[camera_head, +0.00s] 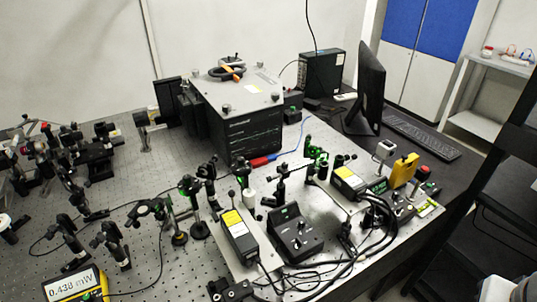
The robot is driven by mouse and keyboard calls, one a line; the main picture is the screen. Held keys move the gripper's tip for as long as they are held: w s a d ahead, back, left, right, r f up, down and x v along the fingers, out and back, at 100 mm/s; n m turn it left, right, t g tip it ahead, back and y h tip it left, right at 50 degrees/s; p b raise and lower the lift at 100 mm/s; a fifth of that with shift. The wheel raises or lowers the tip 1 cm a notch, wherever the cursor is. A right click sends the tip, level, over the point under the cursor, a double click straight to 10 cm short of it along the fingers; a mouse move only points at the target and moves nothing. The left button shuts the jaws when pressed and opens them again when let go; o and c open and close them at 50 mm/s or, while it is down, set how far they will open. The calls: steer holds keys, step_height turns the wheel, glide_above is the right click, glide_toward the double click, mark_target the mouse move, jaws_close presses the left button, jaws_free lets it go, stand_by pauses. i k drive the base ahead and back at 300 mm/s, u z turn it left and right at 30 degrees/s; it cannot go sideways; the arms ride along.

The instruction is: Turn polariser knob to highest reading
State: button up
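The power meter (82,286) has a yellow case and sits at the bottom left corner. Its lit display looks like 0.430 mW, but the last digit is hard to make out. Several dark optic mounts on posts (116,246) stand on the perforated bench near it, some with round holders (150,210). I cannot tell which of them carries the polariser knob; the parts are too small. My gripper is not in this view, so its distance from the knob does not show.
The optical bench (140,184) is crowded along its front, with cables beside the black control box (295,237). A large black instrument (240,115) stands at the back. A monitor (367,88) and keyboard (422,137) are at right. Bare bench shows left of the instrument.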

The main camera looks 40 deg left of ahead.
mark_target(187, 178)
steer(key=u, duration=1.65)
steer(key=k, duration=0.4)
steer(key=u, duration=0.5)
steer(key=i, duration=0.55)
steer(key=u, duration=0.05)
